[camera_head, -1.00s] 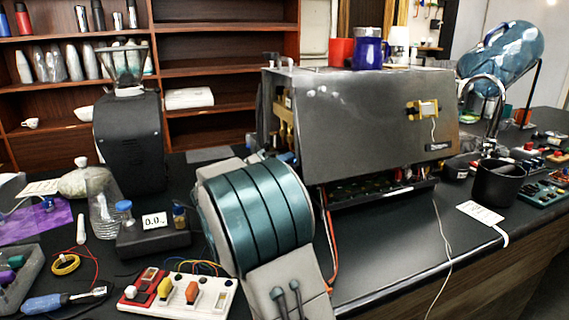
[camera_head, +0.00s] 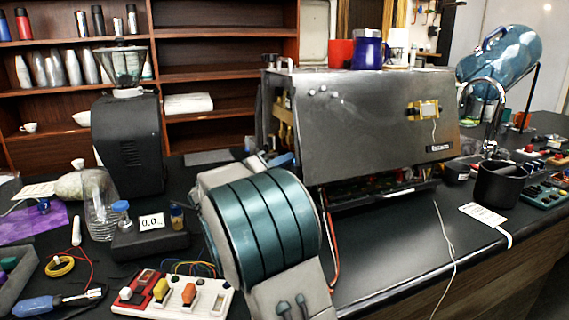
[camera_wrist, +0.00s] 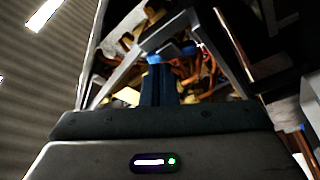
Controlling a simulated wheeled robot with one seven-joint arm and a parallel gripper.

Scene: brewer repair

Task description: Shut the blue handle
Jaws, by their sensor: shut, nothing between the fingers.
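The steel brewer (camera_head: 370,120) stands on the black counter, its left side open onto pipes and wiring. In the wrist view a small bright blue part, likely the blue handle (camera_wrist: 188,49), shows among copper pipes just beyond my fingertips. Its full shape and position are hard to tell, and I cannot tell whether my fingers touch it. My gripper (camera_wrist: 165,72) is shut and empty, with its dark fingers together pointing into the brewer's open side.
A black grinder (camera_head: 128,140) and a scale (camera_head: 150,241) stand left of my arm. A switch board (camera_head: 175,294) lies in front. A black pot (camera_head: 497,184) and a tap stand right of the brewer. The counter's front right strip is mostly clear, with a cable across it.

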